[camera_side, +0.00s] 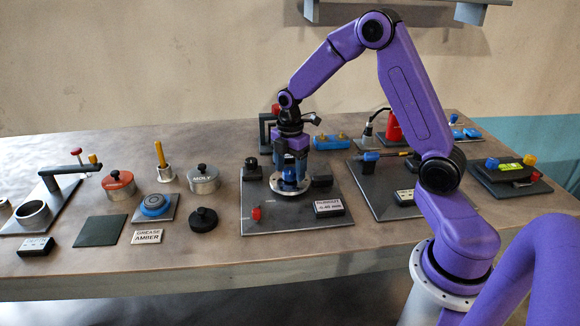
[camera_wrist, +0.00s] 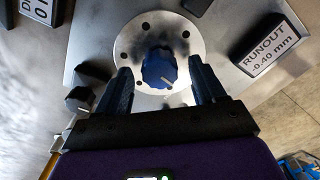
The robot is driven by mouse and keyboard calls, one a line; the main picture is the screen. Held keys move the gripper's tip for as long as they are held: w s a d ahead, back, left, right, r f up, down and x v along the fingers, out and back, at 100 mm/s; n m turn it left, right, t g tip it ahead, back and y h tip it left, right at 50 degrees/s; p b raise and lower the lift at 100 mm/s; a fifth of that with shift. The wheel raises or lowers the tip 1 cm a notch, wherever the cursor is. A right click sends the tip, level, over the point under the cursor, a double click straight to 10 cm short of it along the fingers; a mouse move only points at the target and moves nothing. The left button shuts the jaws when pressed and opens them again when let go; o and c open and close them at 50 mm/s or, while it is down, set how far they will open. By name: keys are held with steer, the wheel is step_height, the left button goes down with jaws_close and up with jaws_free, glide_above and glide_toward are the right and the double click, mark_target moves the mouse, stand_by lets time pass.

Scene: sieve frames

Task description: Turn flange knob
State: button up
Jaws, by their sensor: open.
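The flange (camera_wrist: 128,47) is a silver disc with several dark bolt holes, seen from above in the wrist view. A blue knob (camera_wrist: 160,68) with a pale pointer mark stands at its middle. In the side view the flange (camera_side: 290,188) sits on a dark grey plate, and my gripper hides most of the knob. My gripper (camera_wrist: 160,85) is open and points down over the flange, with one dark finger at each side of the knob. There is a visible gap between each finger and the knob. In the side view my gripper (camera_side: 290,172) is just above the flange.
A "RUNOUT -0.40 mm" sign (camera_side: 329,207) stands on the plate (camera_side: 255,225) right of the flange. A small red knob (camera_side: 256,213) and a black knob (camera_side: 252,163) are at the plate's left. Lidded tins (camera_side: 203,180) and a blue round part (camera_side: 153,204) lie farther left.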

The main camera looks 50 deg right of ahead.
steer(key=shift+c, duration=0.3)
steer(key=c, duration=1)
steer(key=m, duration=0.5)
steer(key=shift+m, duration=0.3)
steer(key=m, duration=1)
steer(key=shift+m, duration=0.4)
steer(key=m, duration=0.5)
steer(key=shift+m, duration=0.4)
